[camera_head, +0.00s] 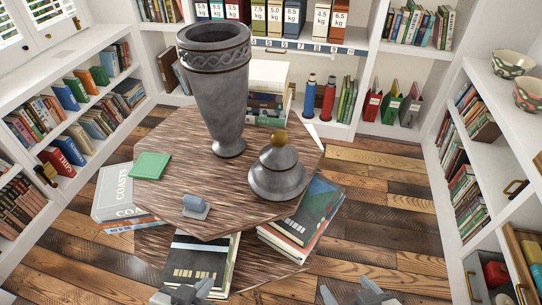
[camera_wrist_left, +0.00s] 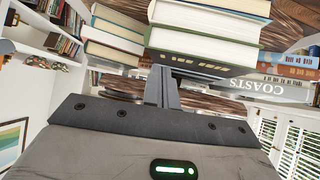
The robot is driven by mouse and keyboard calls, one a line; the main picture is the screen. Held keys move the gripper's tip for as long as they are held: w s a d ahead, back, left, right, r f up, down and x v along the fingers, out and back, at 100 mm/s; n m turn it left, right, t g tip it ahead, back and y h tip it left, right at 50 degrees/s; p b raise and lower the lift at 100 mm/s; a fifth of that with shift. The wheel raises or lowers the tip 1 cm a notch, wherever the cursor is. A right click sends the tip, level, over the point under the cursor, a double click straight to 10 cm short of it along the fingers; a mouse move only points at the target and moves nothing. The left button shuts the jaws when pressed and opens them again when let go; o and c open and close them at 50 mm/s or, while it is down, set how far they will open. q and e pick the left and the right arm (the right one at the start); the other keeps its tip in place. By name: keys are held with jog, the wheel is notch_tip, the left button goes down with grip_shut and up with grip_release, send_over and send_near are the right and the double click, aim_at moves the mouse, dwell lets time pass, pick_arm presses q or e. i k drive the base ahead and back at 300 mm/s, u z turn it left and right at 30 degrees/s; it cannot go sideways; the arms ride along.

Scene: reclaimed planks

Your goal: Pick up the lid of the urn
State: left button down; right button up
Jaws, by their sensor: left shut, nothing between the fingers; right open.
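The urn (camera_head: 219,90) is tall and grey with a patterned band near its rim, and it stands upright and uncovered on the wooden table (camera_head: 200,185). My right gripper (camera_head: 350,292) is at the bottom edge to the right, open and empty. Both are apart from the lid.
A green square (camera_head: 151,165) and a small grey-blue object (camera_head: 196,207) lie on the tabletop. Books (camera_head: 305,215) are stacked on the lower shelf around the table. Bookshelves line the left, back and right. Plank floor (camera_head: 385,215) is clear at the right.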

aim_at(278, 176)
jog(key=k, duration=0.5)
jog(key=z, duration=0.95)
jog(key=i, duration=0.7)
